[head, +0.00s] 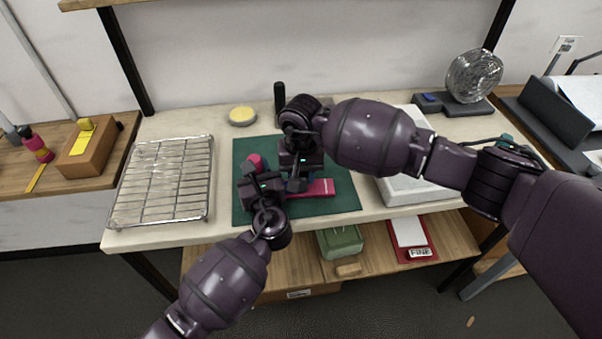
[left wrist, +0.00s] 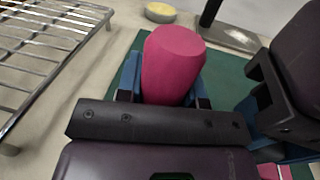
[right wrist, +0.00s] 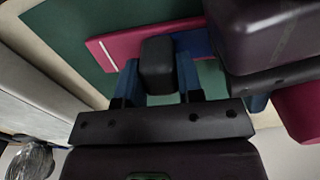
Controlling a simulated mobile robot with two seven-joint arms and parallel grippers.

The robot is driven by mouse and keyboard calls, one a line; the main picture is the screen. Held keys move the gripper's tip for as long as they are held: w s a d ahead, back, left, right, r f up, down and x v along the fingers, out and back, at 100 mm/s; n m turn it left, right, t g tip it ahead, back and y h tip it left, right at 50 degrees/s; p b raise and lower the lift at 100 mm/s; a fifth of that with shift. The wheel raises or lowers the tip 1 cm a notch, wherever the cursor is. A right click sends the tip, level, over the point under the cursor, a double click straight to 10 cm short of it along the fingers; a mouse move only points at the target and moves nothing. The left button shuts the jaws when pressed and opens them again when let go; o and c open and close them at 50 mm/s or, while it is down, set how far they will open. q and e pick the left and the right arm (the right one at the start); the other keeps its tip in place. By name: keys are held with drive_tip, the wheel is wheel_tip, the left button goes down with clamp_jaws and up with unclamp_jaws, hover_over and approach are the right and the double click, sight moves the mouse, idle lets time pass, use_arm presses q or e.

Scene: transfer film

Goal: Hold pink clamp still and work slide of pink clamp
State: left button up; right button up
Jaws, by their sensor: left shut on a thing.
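The pink clamp (head: 322,187) lies on a green mat (head: 342,200) on the bench. Its flat pink bar also shows in the right wrist view (right wrist: 110,46). My left gripper (head: 257,176) is shut on the clamp's rounded pink end (left wrist: 172,62), which sticks up between the blue fingers. My right gripper (head: 299,182) is close beside the left one, over the bar. A black block (right wrist: 157,65) is between its blue fingers; I cannot tell whether they press on it. The grippers hide much of the clamp's middle.
A wire rack (head: 163,182) stands left of the mat, and a yellow round pad (head: 242,116) behind it. A white tray (head: 402,190) is close on the right, under my right arm. A black post (head: 279,95) stands behind the mat. The mat's front right is clear.

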clamp_jaws()
drive_tip(key=shift+w+d, duration=0.15)
drive_tip(key=shift+d, duration=1.2)
drive_tip(key=shift+w+d, duration=0.15)
drive_tip(key=shift+d, duration=1.2)
drive_tip(key=o, duration=0.7)
unclamp_jaws()
wheel_tip(320, 180, up, 12)
drive_tip(key=shift+r, duration=0.1)
use_arm(q)
drive_tip(key=o, duration=1.2)
